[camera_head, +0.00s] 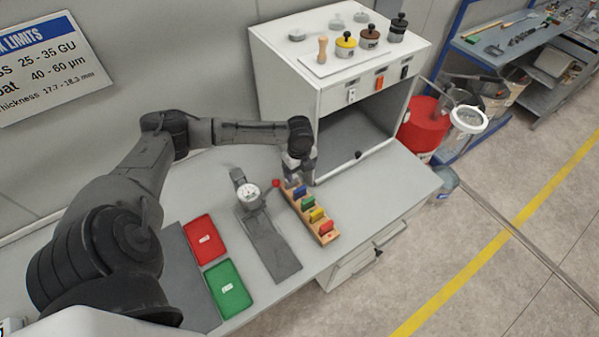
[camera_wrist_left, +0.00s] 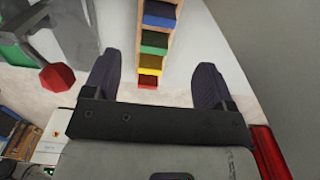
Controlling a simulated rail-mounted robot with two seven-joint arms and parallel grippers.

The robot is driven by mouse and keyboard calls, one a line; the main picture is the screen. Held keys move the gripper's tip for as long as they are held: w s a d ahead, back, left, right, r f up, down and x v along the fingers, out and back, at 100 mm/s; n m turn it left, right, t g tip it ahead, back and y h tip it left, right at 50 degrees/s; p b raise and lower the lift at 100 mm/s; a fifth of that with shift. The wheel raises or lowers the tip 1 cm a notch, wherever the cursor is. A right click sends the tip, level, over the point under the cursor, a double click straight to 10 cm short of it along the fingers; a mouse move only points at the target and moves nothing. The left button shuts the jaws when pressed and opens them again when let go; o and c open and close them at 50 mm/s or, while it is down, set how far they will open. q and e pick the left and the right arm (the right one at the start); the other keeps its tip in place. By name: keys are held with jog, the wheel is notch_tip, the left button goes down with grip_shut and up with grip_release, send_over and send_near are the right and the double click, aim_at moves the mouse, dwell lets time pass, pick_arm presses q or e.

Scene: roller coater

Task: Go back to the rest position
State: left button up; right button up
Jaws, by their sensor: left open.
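My left arm reaches in from the left over the workbench (camera_head: 350,215). Its gripper (camera_head: 300,175) is above the far end of the wooden rack (camera_head: 328,238), in front of the white cabinet. In the left wrist view the gripper (camera_wrist_left: 155,85) is open, with its two dark fingers apart and nothing between them. The rack (camera_wrist_left: 141,25) with its blue, green, yellow and red blocks shows beyond the fingertips. My right gripper is not in view.
A dial gauge (camera_head: 249,194) on a grey stand is left of the rack. A red tray (camera_head: 205,239) and a green tray (camera_head: 228,289) lie nearer. A white cabinet (camera_head: 290,75) stands behind the gripper. Red bucket (camera_head: 422,128) and shelving are at the right.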

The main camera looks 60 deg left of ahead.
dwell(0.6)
pick_arm(q)
jog(key=s+d+f+n+t+h+p, duration=0.1)
jog(key=s+d+n+p, duration=0.3)
jog(key=d, duration=0.8)
jog(key=s+d+t+h+p, duration=0.15)
jog(key=s+d, duration=0.45)
jog(key=d, duration=0.6)
jog(key=s+d+r+n+t+y+p, duration=0.1)
jog(key=s+d+r+n+y+p, duration=0.1)
jog(key=s+r+n+p, duration=0.3)
jog(key=s+d+r+n, duration=0.1)
jog(key=s+r+n, duration=0.3)
jog(key=s+n, duration=0.1)
jog(key=shift+s+d+r+n, duration=0.15)
jog(key=shift+d+r+n, duration=0.05)
jog(key=shift+r+n, duration=0.25)
